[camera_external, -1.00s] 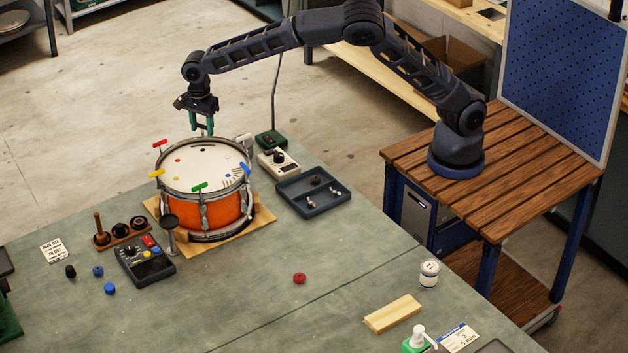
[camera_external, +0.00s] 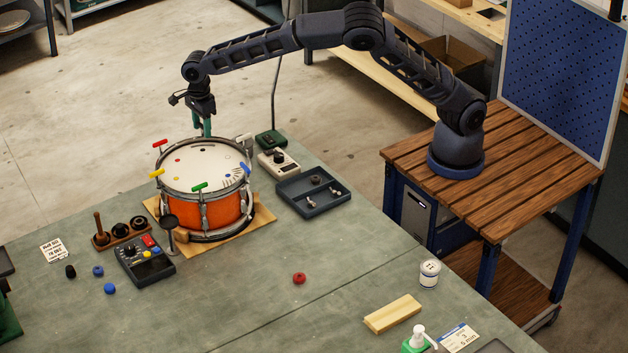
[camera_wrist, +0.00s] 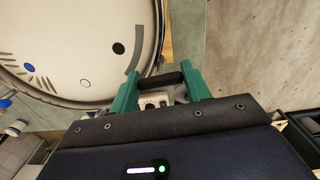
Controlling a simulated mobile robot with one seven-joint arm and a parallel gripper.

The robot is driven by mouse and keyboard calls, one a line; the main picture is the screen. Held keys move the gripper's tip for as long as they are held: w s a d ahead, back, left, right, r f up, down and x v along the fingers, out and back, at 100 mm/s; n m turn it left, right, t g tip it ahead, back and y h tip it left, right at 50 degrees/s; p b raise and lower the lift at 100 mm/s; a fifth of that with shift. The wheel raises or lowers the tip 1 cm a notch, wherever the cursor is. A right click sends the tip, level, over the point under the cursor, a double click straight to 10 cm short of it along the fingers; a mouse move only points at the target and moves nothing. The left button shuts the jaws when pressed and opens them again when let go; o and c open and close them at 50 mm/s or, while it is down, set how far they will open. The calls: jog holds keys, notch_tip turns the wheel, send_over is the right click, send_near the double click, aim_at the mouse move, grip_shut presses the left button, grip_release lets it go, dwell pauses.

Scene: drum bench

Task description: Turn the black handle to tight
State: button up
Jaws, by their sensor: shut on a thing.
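The black handle (camera_wrist: 161,80) shows in the wrist view as a short bar at the drum's rim. My gripper (camera_wrist: 160,88) has its two green fingers at the bar's two ends and is shut on it. In the external view my gripper (camera_external: 207,131) points down at the drum's far rim, and the black handle is hidden there. The drum (camera_external: 224,210) is orange with a white head and metal rim. In the wrist view the white head (camera_wrist: 75,40) carries a grey arc mark (camera_wrist: 133,59) near the handle and a black dot.
Red (camera_external: 160,143), yellow (camera_external: 157,173), green (camera_external: 200,187) and blue (camera_external: 245,168) handles stand around the drum's rim. A pale device (camera_external: 278,163) and a dark tray (camera_external: 314,192) lie to the right. A control box (camera_external: 144,262) is in front.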

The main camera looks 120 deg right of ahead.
aim_at(204, 126)
jog(key=shift+r, duration=0.1)
jog(key=o, duration=1)
jog(key=shift+c, duration=0.2)
notch_tip(204, 126, up, 11)
